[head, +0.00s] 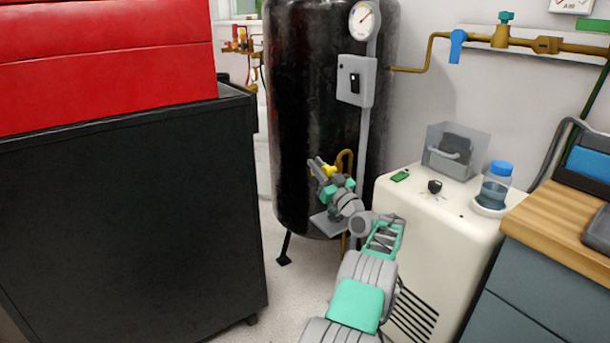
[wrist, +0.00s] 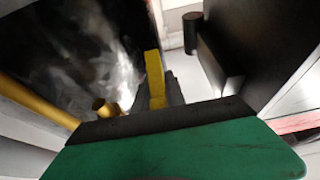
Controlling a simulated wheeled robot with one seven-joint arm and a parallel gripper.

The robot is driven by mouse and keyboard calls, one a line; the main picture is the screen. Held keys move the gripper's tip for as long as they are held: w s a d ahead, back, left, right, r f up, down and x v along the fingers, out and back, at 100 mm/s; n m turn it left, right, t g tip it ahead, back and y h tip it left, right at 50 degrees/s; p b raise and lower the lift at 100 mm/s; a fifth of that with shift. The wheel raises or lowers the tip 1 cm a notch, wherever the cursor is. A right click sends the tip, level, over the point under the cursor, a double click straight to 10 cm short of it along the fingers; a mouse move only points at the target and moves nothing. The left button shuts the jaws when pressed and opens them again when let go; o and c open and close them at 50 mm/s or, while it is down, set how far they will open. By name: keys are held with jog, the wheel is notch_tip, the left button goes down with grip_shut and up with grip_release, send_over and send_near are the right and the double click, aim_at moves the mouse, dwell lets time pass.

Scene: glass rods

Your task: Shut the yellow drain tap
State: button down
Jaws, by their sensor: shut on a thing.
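The yellow drain tap (head: 329,170) is low on the front of the black tank (head: 312,100). Its handle, a flat yellow bar (wrist: 154,72), stands upright in the wrist view. My gripper (head: 320,173) is at the tap, and its dark jaws (wrist: 158,98) are shut on the lower part of the handle. My wrist and fingers hide most of the tap body in the head view. A round brass end (wrist: 102,105) shows left of the jaws in the wrist view.
A curved brass pipe (head: 346,160) runs down beside my wrist. A black cabinet (head: 130,220) with a red chest (head: 105,65) stands left. A cream unit (head: 435,235) with small items on top stands right. Bare floor (head: 290,295) lies between them.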

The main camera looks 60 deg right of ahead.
jog(key=shift+s+d+f, duration=0.1)
dwell(0.4)
jog(key=c, duration=1.6)
grip_release()
jog(key=shift+s, duration=0.1)
jog(key=shift+c, duration=0.2)
jog(key=p+v, duration=0.1)
jog(key=v, duration=0.6)
jog(key=shift+s+p, duration=0.25)
jog(key=shift+p, duration=0.15)
jog(key=shift+f, duration=0.1)
